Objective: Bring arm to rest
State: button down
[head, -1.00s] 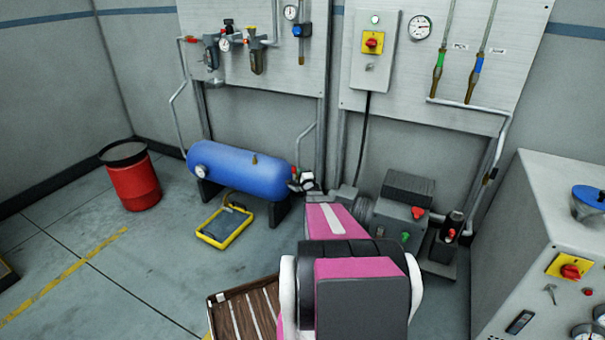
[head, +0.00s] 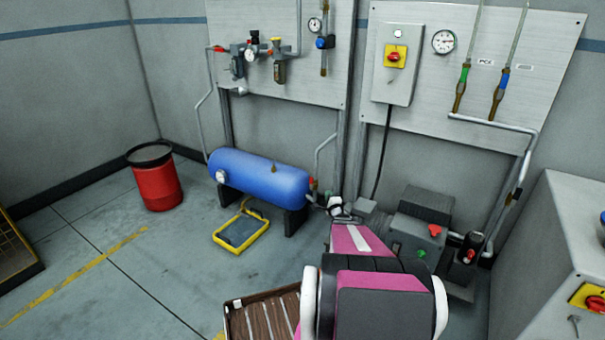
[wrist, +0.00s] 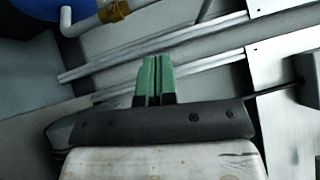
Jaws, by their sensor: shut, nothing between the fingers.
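My gripper (wrist: 155,80) shows in the wrist view with its two green fingertips pressed together and nothing between them. It points away from the dark palm bar, towards grey pipes and pale panels, and touches nothing that I can make out. In the head view my pink, black and white arm stretches forward from the bottom edge, low in front of the wall. I cannot clearly make out the fingers there.
A blue tank (head: 258,178) stands by the wall, with a yellow-rimmed tray (head: 242,231) on the floor before it. A red bin (head: 155,178) stands left. A grey machine (head: 422,222) and a cabinet (head: 545,250) are right. A brown slatted tray (head: 228,318) lies beside my arm.

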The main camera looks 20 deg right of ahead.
jog(key=s+a+r+n+g+h, duration=0.1)
jog(key=s+a+r+n+g, duration=0.15)
jog(key=a+n+g, duration=0.35)
jog(key=s+a+r+n+g, duration=0.1)
jog(key=s+a+n+g, duration=0.25)
jog(key=a, duration=0.35)
jog(key=s+a+r+n+g+y, duration=0.1)
jog(key=s+a+r+n+g, duration=0.1)
jog(key=s+a+n+g, duration=0.3)
jog(key=s+a+r+n+g+y, duration=0.1)
jog(key=s+a+r+n+g, duration=0.2)
jog(key=s+a+n, duration=0.3)
jog(key=s+a+g, duration=0.1)
jog(key=s+a, duration=0.4)
jog(key=s, duration=0.2)
jog(key=shift+r+g+y, duration=0.3)
jog(key=shift+g, duration=0.05)
jog(key=shift+a, duration=0.1)
